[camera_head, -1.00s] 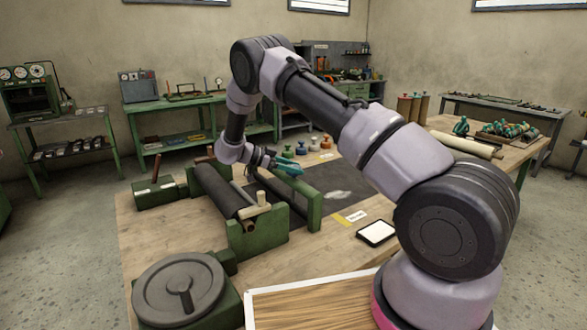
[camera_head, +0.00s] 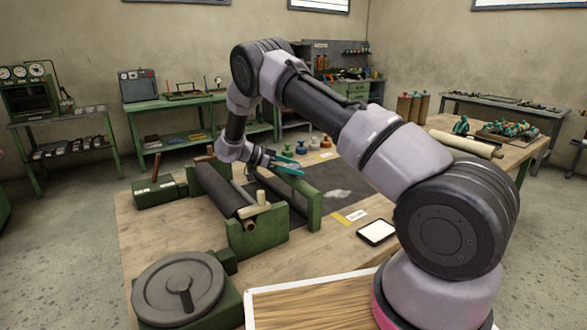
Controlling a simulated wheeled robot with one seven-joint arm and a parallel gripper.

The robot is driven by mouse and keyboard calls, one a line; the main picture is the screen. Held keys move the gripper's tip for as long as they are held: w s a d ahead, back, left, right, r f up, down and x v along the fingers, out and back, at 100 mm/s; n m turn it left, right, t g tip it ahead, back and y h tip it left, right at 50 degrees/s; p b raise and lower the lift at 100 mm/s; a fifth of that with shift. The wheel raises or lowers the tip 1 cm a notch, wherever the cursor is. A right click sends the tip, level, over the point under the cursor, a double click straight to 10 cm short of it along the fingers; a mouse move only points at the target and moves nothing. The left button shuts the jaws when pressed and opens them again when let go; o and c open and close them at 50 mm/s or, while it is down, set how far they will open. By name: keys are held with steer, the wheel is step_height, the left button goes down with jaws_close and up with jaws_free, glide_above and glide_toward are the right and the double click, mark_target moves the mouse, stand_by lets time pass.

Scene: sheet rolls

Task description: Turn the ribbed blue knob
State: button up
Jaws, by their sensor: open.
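A small blue knob-like piece (camera_head: 301,148) stands in a row at the far side of the workbench. It is too small to make out ribs. My gripper (camera_head: 298,167) has teal fingers that are spread apart, with nothing seen between them. It hangs over the dark mat, just past the roller frame, and appears a little below and in front of the blue piece in the picture. I cannot tell the exact gap between them.
A green piece (camera_head: 287,151) stands left of the blue one, with a cream piece (camera_head: 314,144) and an orange piece (camera_head: 326,142) to its right. The green roller frame (camera_head: 257,238) stands nearer. The dark mat (camera_head: 338,178) is mostly clear.

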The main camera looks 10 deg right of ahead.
mark_target(289, 166)
steer(key=v, duration=0.6)
steer(key=shift+a, duration=0.25)
steer(key=shift+a+r, duration=0.25)
steer(key=shift+a, duration=0.2)
steer(key=shift+o, duration=0.3)
